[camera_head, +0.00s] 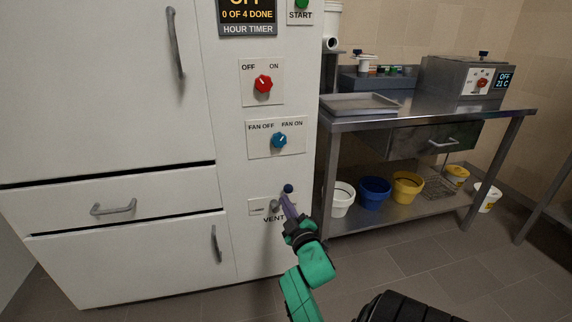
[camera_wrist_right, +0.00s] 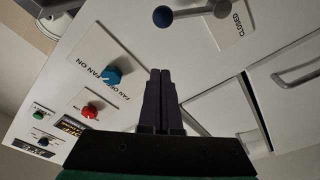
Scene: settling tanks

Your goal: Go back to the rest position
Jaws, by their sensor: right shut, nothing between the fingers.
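My right gripper (camera_head: 287,201) is in front of the lower part of the white cabinet's control panel. Its dark fingers (camera_wrist_right: 162,72) are together and empty in the wrist view. My left gripper is not in view.
The white cabinet (camera_head: 90,90) carries a red knob (camera_head: 263,84), a blue fan knob (camera_head: 279,140) and projecting handles. A steel table (camera_head: 440,111) stands on the right, with buckets on its lower shelf. Floor (camera_head: 420,255) in front of the table is clear.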

